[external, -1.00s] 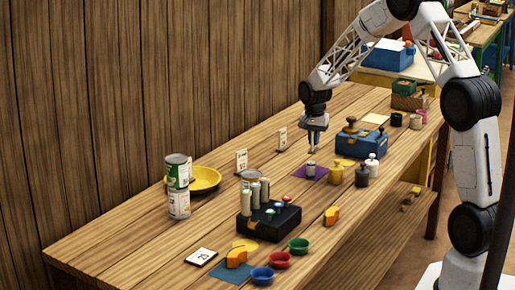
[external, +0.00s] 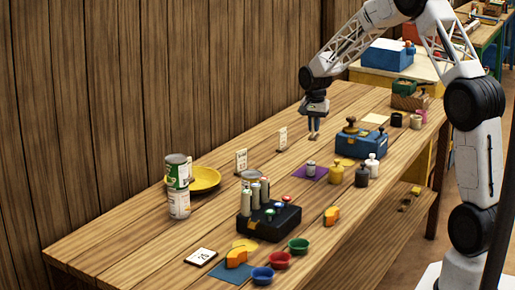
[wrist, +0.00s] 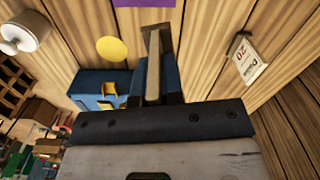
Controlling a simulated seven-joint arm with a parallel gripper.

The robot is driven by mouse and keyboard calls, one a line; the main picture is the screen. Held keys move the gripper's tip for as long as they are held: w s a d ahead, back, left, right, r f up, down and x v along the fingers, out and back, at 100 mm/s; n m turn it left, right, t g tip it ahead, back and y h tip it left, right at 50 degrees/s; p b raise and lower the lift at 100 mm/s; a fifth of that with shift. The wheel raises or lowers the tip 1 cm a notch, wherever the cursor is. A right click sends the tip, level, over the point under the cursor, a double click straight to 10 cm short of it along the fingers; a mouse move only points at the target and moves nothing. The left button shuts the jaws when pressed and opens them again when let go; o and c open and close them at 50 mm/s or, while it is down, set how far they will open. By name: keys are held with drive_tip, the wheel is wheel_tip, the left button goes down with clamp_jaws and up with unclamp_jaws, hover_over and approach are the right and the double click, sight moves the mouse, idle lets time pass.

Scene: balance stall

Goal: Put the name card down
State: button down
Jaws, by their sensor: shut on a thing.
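My gripper (external: 314,135) is above the far part of the wooden table, left of the blue box. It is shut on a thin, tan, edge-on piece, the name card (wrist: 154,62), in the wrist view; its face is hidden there. In the external view it is too small to make out. One white card (external: 282,138) stands on the table left of my gripper; it also shows in the wrist view (wrist: 247,60). Another white card (external: 241,161) stands nearer, by the yellow plate. A third card (external: 201,256) lies flat at the near end.
A blue box with knobs (external: 361,140) stands right of my gripper. A purple mat (external: 308,174) with a small weight (external: 311,168) lies in front. Stacked cans (external: 179,204) and a black block with cylinders (external: 280,222) stand nearer. Bare table lies around the standing cards.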

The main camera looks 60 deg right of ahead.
idle(0.3)
drive_tip(key=w+a, duration=0.7)
drive_tip(key=a, duration=0.6)
drive_tip(key=w+a+m, duration=0.1)
drive_tip(key=w+a, duration=0.7)
drive_tip(key=a, duration=0.5)
drive_tip(key=w+a+m, duration=0.1)
drive_tip(key=w+a, duration=0.6)
drive_tip(key=a, duration=0.6)
drive_tip(key=shift+w+a+r, duration=0.15)
drive_tip(key=shift+w+r, duration=0.2)
drive_tip(key=shift+w, duration=0.05)
drive_tip(key=shift+f, duration=0.1)
drive_tip(key=shift+f, duration=2.4)
drive_tip(key=shift+f, duration=2.5)
drive_tip(key=shift+f, duration=0.15)
